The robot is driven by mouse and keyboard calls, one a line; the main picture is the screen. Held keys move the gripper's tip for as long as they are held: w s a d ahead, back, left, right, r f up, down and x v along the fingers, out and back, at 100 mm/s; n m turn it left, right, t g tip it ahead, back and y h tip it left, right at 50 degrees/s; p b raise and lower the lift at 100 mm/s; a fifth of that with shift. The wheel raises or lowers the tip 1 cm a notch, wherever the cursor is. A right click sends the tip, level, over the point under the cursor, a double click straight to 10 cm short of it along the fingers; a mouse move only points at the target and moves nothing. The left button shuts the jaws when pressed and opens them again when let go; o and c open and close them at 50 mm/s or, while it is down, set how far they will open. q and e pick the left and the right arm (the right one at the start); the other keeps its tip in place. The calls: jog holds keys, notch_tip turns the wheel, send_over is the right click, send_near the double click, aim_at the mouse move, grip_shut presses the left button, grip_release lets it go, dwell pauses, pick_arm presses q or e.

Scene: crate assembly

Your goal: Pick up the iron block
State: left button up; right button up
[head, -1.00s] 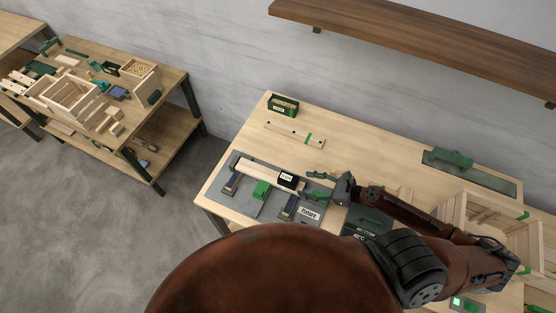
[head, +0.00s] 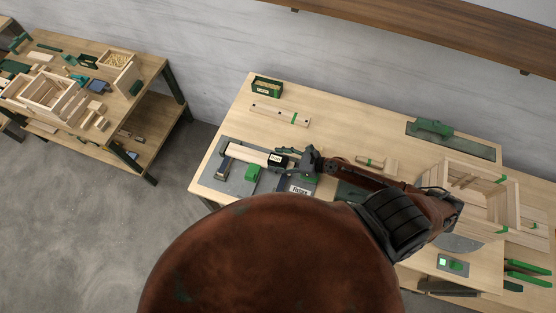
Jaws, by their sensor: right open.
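The iron block (head: 276,161), a small black block with a pale label, sits on a light wooden bar (head: 245,153) lying across the grey fixture board (head: 226,181). My right gripper (head: 289,157) is open and comes in from the right, with its fingers at the block's right end. I cannot tell whether the fingers touch it or are around it. Part of the block's right side is hidden by the gripper. My left gripper is not in view.
A green clamp block (head: 252,173) stands on the board in front of the bar. A drilled wooden strip (head: 278,114) and a green box (head: 267,87) lie behind. A wooden crate (head: 480,190) stands at the right. The table between strip and crate is mostly clear.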

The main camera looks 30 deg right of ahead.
jog(key=shift+c, duration=0.6)
grip_shut()
jog(key=shift+r, duration=0.25)
